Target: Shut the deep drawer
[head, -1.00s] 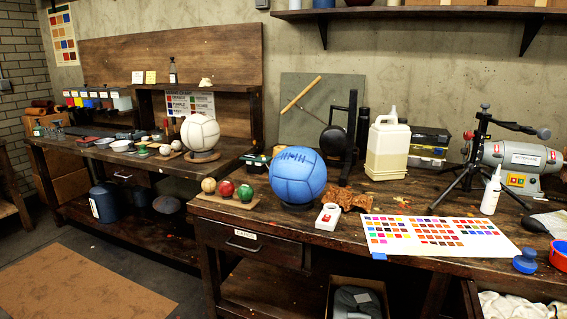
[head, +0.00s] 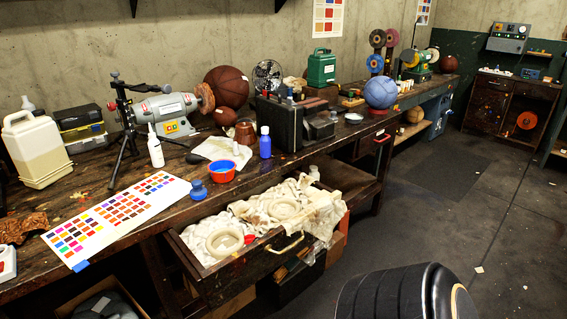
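A deep wooden drawer (head: 237,281) under the workbench stands pulled out toward the floor area in the head view. It has a pale curved handle (head: 284,244) on its front. White cloths (head: 310,205) and pale rings (head: 224,243) lie in it, and some cloth hangs over its front and right side. Neither of my grippers shows in the head view.
The workbench (head: 150,200) carries a colour chart (head: 115,215), a black tripod (head: 125,130), a red-blue bowl (head: 221,171) and a blue bottle (head: 265,142). A dark rounded ribbed object (head: 400,295) is at the bottom. Open floor (head: 430,215) lies to the right.

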